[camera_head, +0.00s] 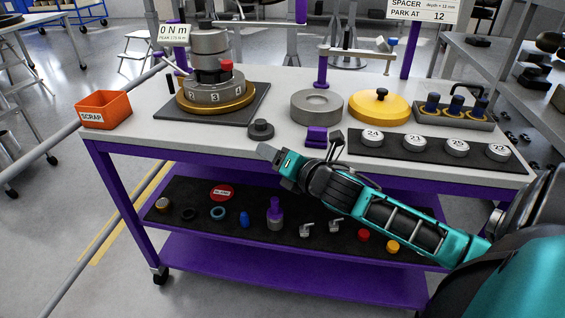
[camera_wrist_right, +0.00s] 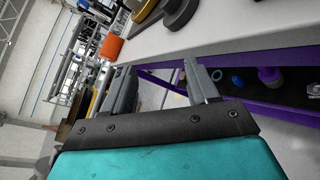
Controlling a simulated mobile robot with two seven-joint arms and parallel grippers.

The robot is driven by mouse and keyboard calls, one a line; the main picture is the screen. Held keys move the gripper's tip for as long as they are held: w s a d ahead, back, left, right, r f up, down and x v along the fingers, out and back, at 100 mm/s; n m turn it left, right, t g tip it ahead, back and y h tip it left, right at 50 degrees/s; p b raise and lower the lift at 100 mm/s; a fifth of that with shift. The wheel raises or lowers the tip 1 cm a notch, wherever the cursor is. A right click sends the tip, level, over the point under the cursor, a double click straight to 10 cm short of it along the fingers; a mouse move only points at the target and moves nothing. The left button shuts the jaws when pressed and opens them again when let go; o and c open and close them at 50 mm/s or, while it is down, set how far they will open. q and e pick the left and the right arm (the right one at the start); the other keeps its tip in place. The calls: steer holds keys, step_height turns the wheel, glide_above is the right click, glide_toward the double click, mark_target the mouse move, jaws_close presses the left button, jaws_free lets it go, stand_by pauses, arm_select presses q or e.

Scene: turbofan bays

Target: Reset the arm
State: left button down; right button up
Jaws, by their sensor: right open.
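My right arm, teal and black, comes in from the lower right in the head view. Its gripper (camera_head: 272,156) is at the front edge of the workbench (camera_head: 290,85), pointing left, near a small dark round knob piece (camera_head: 261,129). In the right wrist view the two grey fingers of the right gripper (camera_wrist_right: 158,85) stand apart with nothing between them. The bench edge and lower shelf show beyond them. My left gripper is not in either view.
An orange scrap bin (camera_head: 104,110) stands at the bench's left corner. A grey stacked fixture (camera_head: 213,75) sits on a dark mat. A grey ring (camera_head: 316,107), a yellow disc (camera_head: 379,107) and numbered round pieces (camera_head: 457,146) are on the right. The lower shelf (camera_head: 185,186) holds several small parts.

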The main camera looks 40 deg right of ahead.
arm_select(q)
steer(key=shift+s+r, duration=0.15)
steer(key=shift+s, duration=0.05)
arm_select(e)
steer(key=shift+s+a+f+m, duration=0.3)
steer(key=shift+s+f+m, duration=0.1)
steer(key=shift+s+f, duration=0.05)
arm_select(q)
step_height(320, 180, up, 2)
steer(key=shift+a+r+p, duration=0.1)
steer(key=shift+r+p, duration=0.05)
steer(key=shift+p, duration=1.1)
arm_select(e)
steer(key=s+a+f+m+g+y, duration=0.2)
steer(key=s+a+f+m+g, duration=0.3)
steer(key=s+a+f+m, duration=1.1)
steer(key=s+f+m, duration=0.1)
steer(key=m, duration=0.6)
steer(key=shift+a+f+m, duration=0.3)
steer(key=shift+f, duration=0.1)
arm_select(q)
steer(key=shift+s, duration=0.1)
arm_select(e)
steer(key=shift+s, duration=0.1)
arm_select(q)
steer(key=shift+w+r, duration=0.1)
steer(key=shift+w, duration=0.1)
